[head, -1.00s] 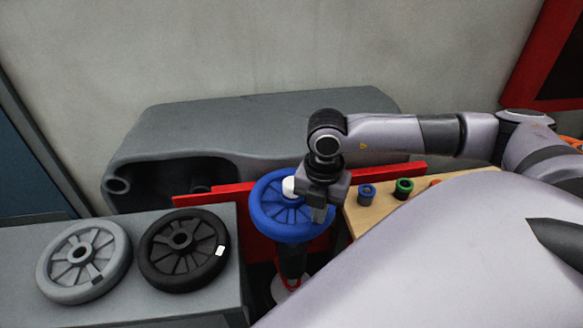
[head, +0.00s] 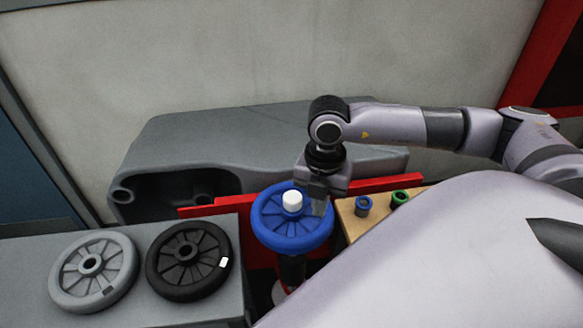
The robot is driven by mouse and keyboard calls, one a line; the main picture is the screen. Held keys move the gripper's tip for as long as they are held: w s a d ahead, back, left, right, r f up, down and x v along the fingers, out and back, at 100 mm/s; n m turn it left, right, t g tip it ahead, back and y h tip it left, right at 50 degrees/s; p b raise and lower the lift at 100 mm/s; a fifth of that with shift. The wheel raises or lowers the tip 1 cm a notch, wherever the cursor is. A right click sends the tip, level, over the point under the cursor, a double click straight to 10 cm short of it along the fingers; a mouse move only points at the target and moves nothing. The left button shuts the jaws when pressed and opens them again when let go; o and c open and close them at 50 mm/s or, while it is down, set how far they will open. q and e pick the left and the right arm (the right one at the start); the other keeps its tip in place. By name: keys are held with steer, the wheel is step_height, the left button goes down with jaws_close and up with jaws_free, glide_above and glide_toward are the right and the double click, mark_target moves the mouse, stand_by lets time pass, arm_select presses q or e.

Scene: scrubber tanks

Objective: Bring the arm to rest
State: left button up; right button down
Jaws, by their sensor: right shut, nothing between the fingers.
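My right gripper (head: 319,204) is shut and empty. It points down over the right rim of a blue wheel (head: 282,238), just right of the white cap (head: 292,201) at the wheel's middle. Whether the fingertips touch the wheel cannot be told. My right arm (head: 400,124) comes in from the right and bends down at the wrist. The blue wheel lies flat on top of a dark upright post (head: 291,269). My left gripper is not in view.
A grey wheel (head: 62,280) and a black wheel (head: 160,270) lie on a grey bench at left. A wooden board (head: 352,222) holds a blue ring (head: 362,206) and a green ring (head: 400,198). A red bar (head: 378,185) and a grey tank (head: 225,125) stand behind.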

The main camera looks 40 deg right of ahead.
stand_by(0.6)
steer(key=s+a+n+g+y, duration=0.25)
steer(key=a+y, duration=0.75)
steer(key=a, duration=0.9)
steer(key=w+a+r+m+t+y, duration=0.3)
steer(key=a+r+m+t+y, duration=0.25)
steer(key=a+t+y, duration=0.35)
steer(key=w+d+f+m+t+h, duration=0.4)
steer(key=d+f+m+t+h, duration=0.3)
steer(key=d+m+t+h, duration=0.4)
steer(key=s+d+f+m+g+h, duration=0.1)
steer(key=s+f+m+g+h, duration=0.2)
steer(key=s+f, duration=0.2)
steer(key=s+d+f+m+g+h, duration=0.2)
steer(key=s+f+m+g, duration=0.2)
steer(key=f, duration=0.7)
steer(key=shift+s+d+f+h, duration=0.2)
steer(key=shift+s+f+h, duration=0.2)
steer(key=shift+s, duration=0.2)
